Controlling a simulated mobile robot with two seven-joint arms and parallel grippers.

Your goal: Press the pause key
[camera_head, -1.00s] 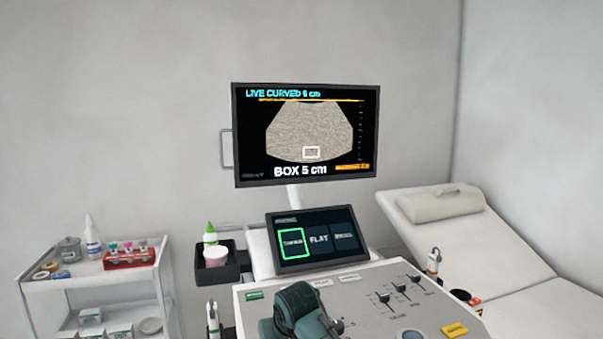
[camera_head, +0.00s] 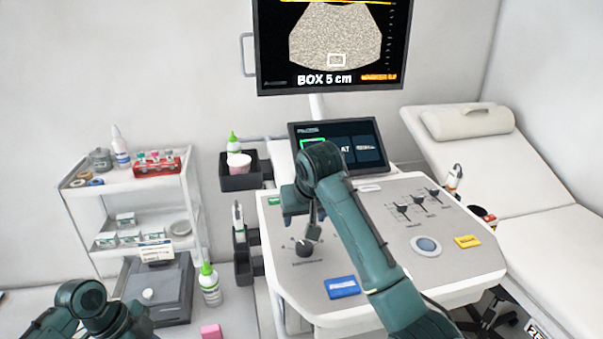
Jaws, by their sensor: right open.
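The sloped grey console panel (camera_head: 390,265) carries several coloured keys, and their labels are too small to read, so I cannot tell which is the pause key. A blue key (camera_head: 342,287) sits at the front, a yellow key (camera_head: 467,241) at the right, and a green key (camera_head: 275,201) at the back left. My right gripper (camera_head: 304,226) points down over the panel's left part, near a dark knob (camera_head: 303,249). It is open, with nothing seen in it. My right arm hides part of the panel's middle. My left arm shows at the lower left, its gripper not visible.
A touch screen (camera_head: 367,133) stands behind the panel, under a monitor (camera_head: 335,78). Sliders (camera_head: 418,206) and a round trackball (camera_head: 426,246) are on the panel's right. A trolley (camera_head: 125,190) stands left, a couch (camera_head: 520,165) right.

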